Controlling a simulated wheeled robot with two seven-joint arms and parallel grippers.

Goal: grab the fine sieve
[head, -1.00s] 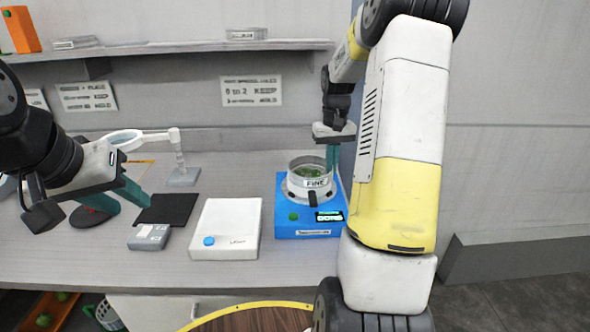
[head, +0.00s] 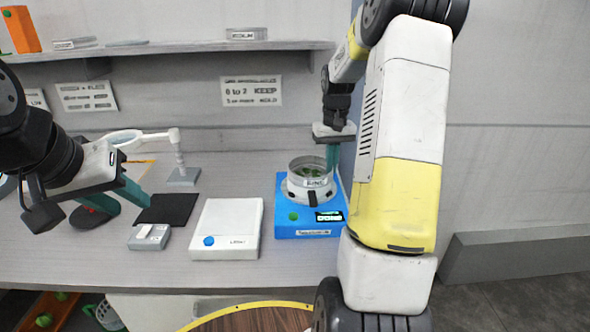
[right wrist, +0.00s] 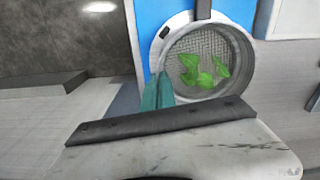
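The fine sieve (head: 309,169) is a round metal ring labelled FINE, seated upright on the blue device (head: 287,232). Green leaves lie on its mesh, seen also in the right wrist view, where the sieve (right wrist: 244,77) is viewed from above. My right gripper (head: 333,157) reaches down at the sieve's back right rim. In the right wrist view its teal fingers (right wrist: 158,90) are close together at the rim and look shut on its thin wall. My left gripper (head: 115,205) is open and empty over the left of the bench.
A white box with a blue button (head: 228,228) stands left of the blue device. A dark mat (head: 168,209), a small grey scale (head: 149,237) and a magnifier stand (head: 182,176) are further left. A shelf (head: 190,49) runs above, holding a sieve labelled MEDIUM (head: 246,34).

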